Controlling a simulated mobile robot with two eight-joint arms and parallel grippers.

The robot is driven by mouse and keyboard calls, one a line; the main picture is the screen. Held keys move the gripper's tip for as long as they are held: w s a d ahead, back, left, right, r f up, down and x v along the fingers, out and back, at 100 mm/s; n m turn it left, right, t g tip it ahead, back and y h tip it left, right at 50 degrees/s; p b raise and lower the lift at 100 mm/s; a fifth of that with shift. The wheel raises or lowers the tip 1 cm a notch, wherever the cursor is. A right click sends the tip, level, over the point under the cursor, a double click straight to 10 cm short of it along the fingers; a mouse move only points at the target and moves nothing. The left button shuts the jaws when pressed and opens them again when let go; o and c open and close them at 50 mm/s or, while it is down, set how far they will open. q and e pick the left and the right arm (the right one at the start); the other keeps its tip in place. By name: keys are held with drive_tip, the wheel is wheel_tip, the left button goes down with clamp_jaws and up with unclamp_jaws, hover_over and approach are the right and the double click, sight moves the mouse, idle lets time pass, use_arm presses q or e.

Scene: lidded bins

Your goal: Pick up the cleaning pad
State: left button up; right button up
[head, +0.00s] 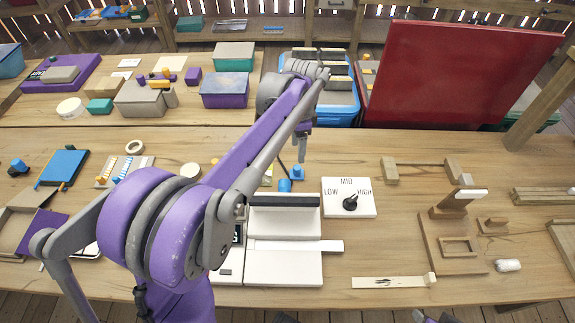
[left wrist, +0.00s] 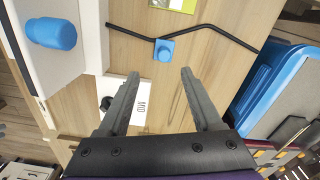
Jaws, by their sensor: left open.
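I cannot tell for certain which thing is the cleaning pad. A small blue block (left wrist: 163,50) on a bent black rod lies beyond my open left gripper (left wrist: 160,73), between its fingertips in the left wrist view and apart from them. The block also shows in the head view (head: 298,173). A rounded blue piece (left wrist: 50,33) is to its left, and it shows in the head view (head: 285,186) too. My left gripper is empty above the table; in the head view my arm partly hides it. My right gripper is not in view.
A white dial panel (head: 362,208) stands right of the blue pieces. A white device (head: 290,268) is in front. A blue bin (head: 352,118) holding grey pieces is behind, beside a large raised red lid (head: 455,75). Wooden fixtures (head: 455,240) are at right.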

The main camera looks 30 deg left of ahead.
use_arm(q)
hover_over(298, 167)
drive_tip(key=f, duration=0.3)
drive_tip(key=s+f, duration=0.1)
drive_tip(key=f, duration=0.1)
drive_tip(key=shift+d, duration=0.2)
drive_tip(key=f, duration=0.3)
drive_tip(key=w+f, duration=0.1)
drive_tip(key=f, duration=0.1)
drive_tip(key=shift+a+f+b, duration=0.2)
drive_tip(key=shift+f+b, duration=0.15)
drive_tip(key=shift+b, duration=0.05)
clamp_jaws()
